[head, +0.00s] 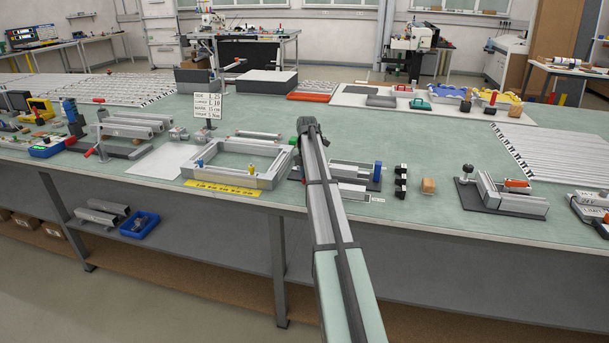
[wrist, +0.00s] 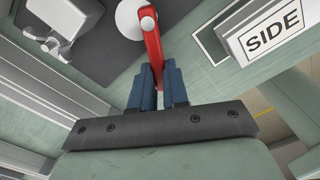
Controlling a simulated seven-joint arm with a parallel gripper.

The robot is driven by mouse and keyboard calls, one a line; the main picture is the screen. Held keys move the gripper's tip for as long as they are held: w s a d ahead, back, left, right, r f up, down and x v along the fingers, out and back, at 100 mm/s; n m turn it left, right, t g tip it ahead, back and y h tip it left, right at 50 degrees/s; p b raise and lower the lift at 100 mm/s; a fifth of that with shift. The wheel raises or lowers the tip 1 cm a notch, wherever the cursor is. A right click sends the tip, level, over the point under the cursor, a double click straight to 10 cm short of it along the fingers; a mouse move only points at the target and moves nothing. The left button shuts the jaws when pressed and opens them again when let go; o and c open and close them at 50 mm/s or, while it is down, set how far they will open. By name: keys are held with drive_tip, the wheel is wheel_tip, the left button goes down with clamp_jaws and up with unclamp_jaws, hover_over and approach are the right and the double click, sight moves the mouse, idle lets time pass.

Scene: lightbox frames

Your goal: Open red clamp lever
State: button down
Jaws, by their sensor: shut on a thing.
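A red lever (wrist: 151,42) shows at the top middle of the wrist view, beside a white round part (wrist: 130,18). My gripper (wrist: 159,76) has two blue fingers, one on each side of the lever's lower end, shut on it. A silver metal bracket (wrist: 62,28) on a dark plate stands to the left. In the head view, my arm covers the gripper and this lever. Part of a fixture with grey bars (head: 350,171) shows just right of the arm.
A white label reading SIDE (wrist: 272,30) is close to the right of my gripper in the wrist view. A grey square frame (head: 230,181) stands left of the arm. Black blocks (head: 400,182) and a wooden block (head: 428,186) stand right. Another clamp fixture (head: 505,194) is further right.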

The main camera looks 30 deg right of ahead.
drive_tip(key=n, duration=0.1)
drive_tip(key=s+n, duration=0.1)
drive_tip(key=n, duration=0.1)
drive_tip(key=shift+s+d, duration=0.3)
drive_tip(key=shift+d, duration=0.05)
drive_tip(key=shift+s+d+n, duration=0.2)
drive_tip(key=shift+s+n, duration=0.05)
drive_tip(key=shift+n, duration=0.55)
drive_tip(key=shift+s+d+n, duration=0.2)
drive_tip(key=shift+n, duration=0.6)
drive_tip(key=c, duration=1.1)
unclamp_jaws()
wheel_tip(320, 180, up, 14)
drive_tip(key=shift+f, duration=0.1)
